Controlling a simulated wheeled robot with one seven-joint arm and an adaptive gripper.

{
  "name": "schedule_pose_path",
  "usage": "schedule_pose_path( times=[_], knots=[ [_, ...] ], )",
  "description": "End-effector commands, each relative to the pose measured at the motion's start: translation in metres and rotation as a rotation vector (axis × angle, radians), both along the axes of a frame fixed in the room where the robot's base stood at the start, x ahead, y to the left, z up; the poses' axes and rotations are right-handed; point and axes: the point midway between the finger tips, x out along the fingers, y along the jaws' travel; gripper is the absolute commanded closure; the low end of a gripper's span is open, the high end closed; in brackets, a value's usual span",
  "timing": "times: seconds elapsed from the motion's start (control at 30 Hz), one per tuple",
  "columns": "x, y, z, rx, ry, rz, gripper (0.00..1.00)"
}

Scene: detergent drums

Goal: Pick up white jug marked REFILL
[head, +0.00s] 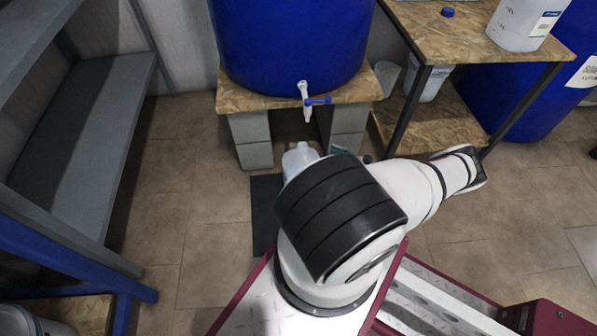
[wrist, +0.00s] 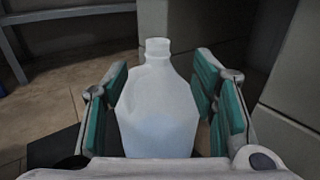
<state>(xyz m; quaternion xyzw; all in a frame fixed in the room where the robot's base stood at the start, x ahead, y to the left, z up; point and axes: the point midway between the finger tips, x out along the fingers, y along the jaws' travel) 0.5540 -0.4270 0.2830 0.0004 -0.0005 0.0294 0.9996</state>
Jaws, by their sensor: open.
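A white, translucent jug (wrist: 158,115) with a narrow neck stands upright between the fingers of my gripper (wrist: 162,78) in the wrist view. The fingers have teal pads and are open, one on each side of the jug. Whether the pads touch it, I cannot tell. Its lower part is hidden by my gripper, and no REFILL marking shows on it. In the head view the jug (head: 298,157) shows just below the drum's tap, mostly hidden behind my arm. Most of my gripper is hidden there too.
A large blue drum (head: 290,40) with a white tap (head: 305,95) stands on a board over grey blocks (head: 250,135). A dark mat (head: 264,205) lies on the floor. A wooden table (head: 440,35) at right bears a labelled white container (head: 520,22). Grey shelving (head: 90,130) stands left.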

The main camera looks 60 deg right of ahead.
Motion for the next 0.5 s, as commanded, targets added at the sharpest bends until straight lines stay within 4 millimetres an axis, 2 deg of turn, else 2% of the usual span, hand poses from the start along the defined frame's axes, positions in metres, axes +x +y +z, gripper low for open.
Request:
schedule_pose_path(
  times=[0.2,0.33,0.5],
  knots=[
    [0.044,0.004,-0.001,0.001,-0.001,0.005,0.47],
    [0.062,0.005,-0.001,0.0,0.0,0.005,0.47],
    [0.072,0.006,-0.001,0.0,0.001,0.004,0.47]
  ],
)
